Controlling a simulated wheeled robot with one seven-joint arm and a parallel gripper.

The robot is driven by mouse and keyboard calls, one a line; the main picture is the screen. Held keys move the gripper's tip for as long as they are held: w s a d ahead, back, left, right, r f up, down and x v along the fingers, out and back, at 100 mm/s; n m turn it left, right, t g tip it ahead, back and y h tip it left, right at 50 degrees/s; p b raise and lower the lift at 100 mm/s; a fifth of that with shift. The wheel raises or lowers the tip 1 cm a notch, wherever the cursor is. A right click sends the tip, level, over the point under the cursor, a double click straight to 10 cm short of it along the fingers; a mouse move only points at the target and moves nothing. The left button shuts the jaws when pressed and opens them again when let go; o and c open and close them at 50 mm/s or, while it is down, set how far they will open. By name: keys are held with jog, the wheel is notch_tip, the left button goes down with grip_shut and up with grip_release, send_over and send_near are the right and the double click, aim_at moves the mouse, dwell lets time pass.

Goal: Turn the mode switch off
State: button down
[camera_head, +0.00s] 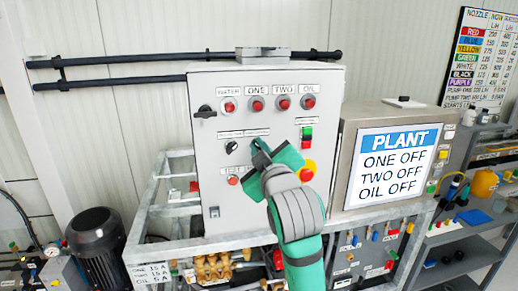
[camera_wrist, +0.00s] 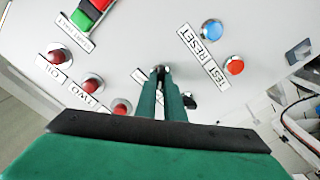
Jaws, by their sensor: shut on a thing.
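A light grey control panel (camera_head: 215,180) stands in the middle of the head view. My gripper (camera_head: 259,147) is at its face, right of a black rotary knob (camera_head: 231,147). In the wrist view my gripper (camera_wrist: 161,76) has its green fingers close together, shut on a small dark switch knob (camera_wrist: 159,69). The fingers hide most of this knob, so its position cannot be told. The labels above both knobs are too small or covered to read, so I cannot tell from them which is the mode switch. The other black knob (camera_wrist: 190,102) sits just beside my fingers.
Red lamps, including one (camera_head: 257,104), line the panel's top. A green and red switch (camera_head: 306,137) and yellow-backed button (camera_head: 307,171) are at right. The plant screen (camera_head: 395,165) reads ONE OFF, TWO OFF, OIL OFF. A black handle (camera_head: 205,112) juts from the left edge.

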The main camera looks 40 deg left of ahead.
jog(key=m, duration=0.3)
jog(key=shift+m, duration=2.3)
jog(key=c, duration=1.9)
grip_release()
jog(key=shift+o, duration=0.2)
jog(key=shift+w+d, duration=0.1)
jog(key=v, duration=1)
jog(key=shift+s+d, duration=0.25)
